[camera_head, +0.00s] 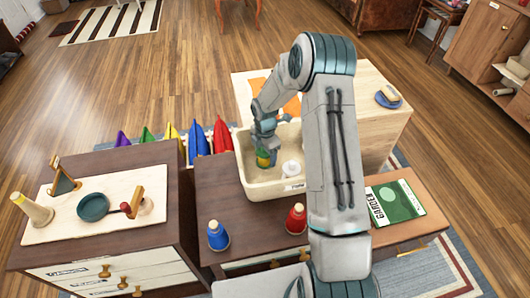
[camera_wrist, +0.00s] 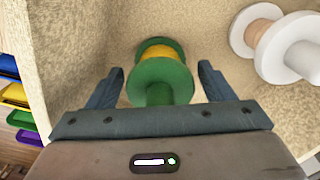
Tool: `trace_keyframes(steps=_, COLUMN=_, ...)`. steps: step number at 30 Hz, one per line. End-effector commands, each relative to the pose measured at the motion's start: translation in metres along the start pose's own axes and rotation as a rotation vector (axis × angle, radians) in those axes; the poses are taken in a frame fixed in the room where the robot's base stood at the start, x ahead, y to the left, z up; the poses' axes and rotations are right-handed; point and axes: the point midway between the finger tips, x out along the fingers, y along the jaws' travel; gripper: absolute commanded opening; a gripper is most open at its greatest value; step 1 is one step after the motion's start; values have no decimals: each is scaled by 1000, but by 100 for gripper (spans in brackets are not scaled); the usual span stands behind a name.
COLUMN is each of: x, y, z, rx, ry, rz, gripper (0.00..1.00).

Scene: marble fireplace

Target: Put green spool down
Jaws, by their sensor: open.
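The green spool (camera_wrist: 160,80), with yellow thread around its middle, is inside the cream bin in the wrist view. It also shows in the head view (camera_head: 263,158), partly hidden by my gripper. My gripper (camera_wrist: 160,82) is open, with one finger on each side of the spool and visible gaps between. In the head view my gripper (camera_head: 265,140) reaches down into the bin (camera_head: 272,190). A white spool (camera_wrist: 285,42) lies to the right of the green one in the bin; it also shows in the head view (camera_head: 291,168).
A blue spool (camera_head: 218,236) and a red spool (camera_head: 296,219) stand on the brown cabinet in front of the bin. A green garden book (camera_head: 397,203) lies to the right. The bin's walls surround my gripper closely. Coloured holders (camera_head: 198,138) stand behind left.

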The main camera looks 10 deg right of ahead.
Motion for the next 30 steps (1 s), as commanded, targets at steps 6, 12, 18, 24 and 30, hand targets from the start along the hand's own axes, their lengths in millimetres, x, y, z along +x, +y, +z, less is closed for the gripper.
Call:
trace_keyframes(steps=6, x=-29, y=0, z=1, rx=1, ry=-2, rz=4, gripper=75)
trace_keyframes(steps=12, x=-74, y=1, z=1, rx=2, ry=-2, rz=4, gripper=75)
trace_keyframes(steps=18, x=-108, y=1, z=0, rx=0, ry=-1, rz=3, gripper=75)
trace_keyframes(steps=24, x=-126, y=-2, z=-1, rx=18, ry=-5, rz=1, gripper=75)
trace_keyframes(steps=30, x=-168, y=-29, z=-12, rx=239, ry=-48, rz=14, gripper=75)
